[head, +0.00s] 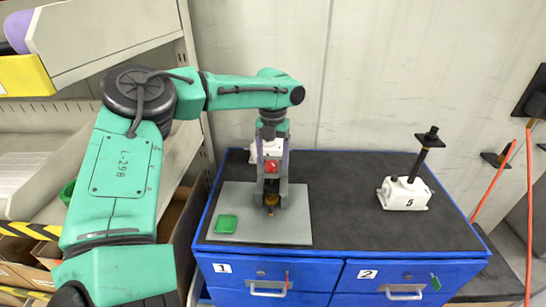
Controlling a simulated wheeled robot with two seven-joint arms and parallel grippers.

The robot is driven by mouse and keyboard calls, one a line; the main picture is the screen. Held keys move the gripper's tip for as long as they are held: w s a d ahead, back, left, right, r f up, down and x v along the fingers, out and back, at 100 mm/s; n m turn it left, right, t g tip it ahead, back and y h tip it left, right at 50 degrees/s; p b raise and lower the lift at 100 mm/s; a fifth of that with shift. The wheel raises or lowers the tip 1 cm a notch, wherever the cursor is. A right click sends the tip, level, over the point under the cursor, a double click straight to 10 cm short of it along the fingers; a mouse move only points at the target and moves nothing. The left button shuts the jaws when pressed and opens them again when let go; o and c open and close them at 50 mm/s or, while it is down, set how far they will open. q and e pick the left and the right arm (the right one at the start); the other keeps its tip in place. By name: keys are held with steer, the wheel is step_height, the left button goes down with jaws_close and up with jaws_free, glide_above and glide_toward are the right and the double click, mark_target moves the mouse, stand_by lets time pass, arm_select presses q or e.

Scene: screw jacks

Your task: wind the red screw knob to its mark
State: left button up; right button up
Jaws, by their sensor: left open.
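The red screw knob (272,166) shows as a small red block on a dark grey upright device standing on a light grey plate (290,232). A brass-coloured part (270,200) sits low on the device. My left gripper (271,160) points straight down over the device from above. Its jaws are open, with a finger on either side of the red knob in this view; I cannot tell whether they touch it. The wrist and fingers hide part of the device. The mark cannot be made out. My right gripper is not in view.
A green square (226,224) lies on the plate's front left. A white jack (404,194) with a black top stands at the right on the dark top of the blue cabinet (350,248). Another white body (253,156) is partly hidden behind my gripper. Shelves stand left.

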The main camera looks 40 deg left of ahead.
arm_select(q)
steer(key=shift+d+f, duration=0.1)
steer(key=shift+f, duration=0.25)
steer(key=shift+s, duration=0.35)
steer(key=shift+s+r, duration=0.15)
steer(key=shift+s, duration=0.05)
steer(key=c, duration=0.5)
steer(key=shift+w, duration=0.1)
jaws_close()
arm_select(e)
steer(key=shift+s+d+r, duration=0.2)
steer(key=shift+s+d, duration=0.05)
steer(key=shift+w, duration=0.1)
arm_select(q)
steer(key=shift+n, duration=0.5)
